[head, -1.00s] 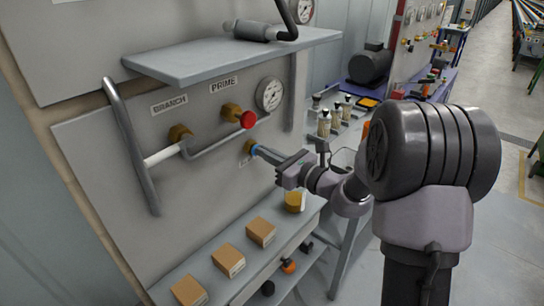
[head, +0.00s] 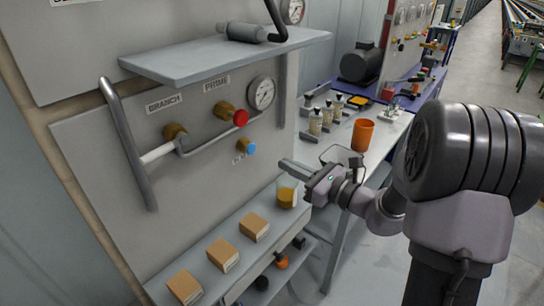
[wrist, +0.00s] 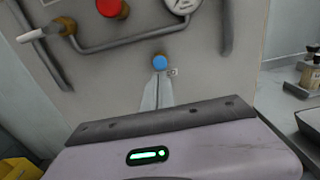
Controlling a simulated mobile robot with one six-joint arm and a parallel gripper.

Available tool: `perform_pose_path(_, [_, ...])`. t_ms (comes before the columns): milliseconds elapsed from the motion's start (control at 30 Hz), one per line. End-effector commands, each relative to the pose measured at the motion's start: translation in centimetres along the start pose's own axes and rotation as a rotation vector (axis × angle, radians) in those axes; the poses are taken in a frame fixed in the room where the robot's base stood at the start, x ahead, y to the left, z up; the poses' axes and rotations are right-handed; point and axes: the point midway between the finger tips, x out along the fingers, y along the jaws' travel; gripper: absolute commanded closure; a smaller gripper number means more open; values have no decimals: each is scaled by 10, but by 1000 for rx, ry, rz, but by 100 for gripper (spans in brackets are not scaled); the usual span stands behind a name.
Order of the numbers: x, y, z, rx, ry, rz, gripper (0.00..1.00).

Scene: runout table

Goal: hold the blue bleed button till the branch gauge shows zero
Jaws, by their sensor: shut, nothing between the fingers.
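The blue bleed button (head: 249,148) sits on a brass fitting on the grey panel, low and right of the red PRIME knob (head: 240,118). The button also shows in the wrist view (wrist: 160,62), beyond my fingertips. My gripper (head: 286,164) is shut and empty, apart from the button, out from the panel and to its right. The round gauge (head: 262,92) is at the upper right of the panel; its needle is too small to read. The BRANCH label (head: 163,104) is above a brass valve (head: 174,132) with a white-sleeved lever.
A shelf (head: 225,55) juts out above the controls. To the right, a bench carries an orange cup (head: 362,135) and several small bottles. Air before the button is clear.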

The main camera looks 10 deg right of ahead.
Motion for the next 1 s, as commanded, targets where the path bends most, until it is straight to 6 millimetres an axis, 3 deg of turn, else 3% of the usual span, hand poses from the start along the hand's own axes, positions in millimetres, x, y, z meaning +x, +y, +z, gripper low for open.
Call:
perform_pose_path(100, [-18,-1,1,1,0,-3,100])
perform_pose_path(233, [-28,0,0,0,1,-2,100])
perform_pose_path(667, [-30,0,0,0,0,-1,100])
perform_pose_path(767, [-27,11,3,-23,14,31,100])
perform_pose_path(867, [-18,71,16,-159,95,203,100])
perform_pose_path(933, [-23,141,21,-355,201,410,100])
perform_pose_path(1000, [-50,212,15,-647,336,645,100])
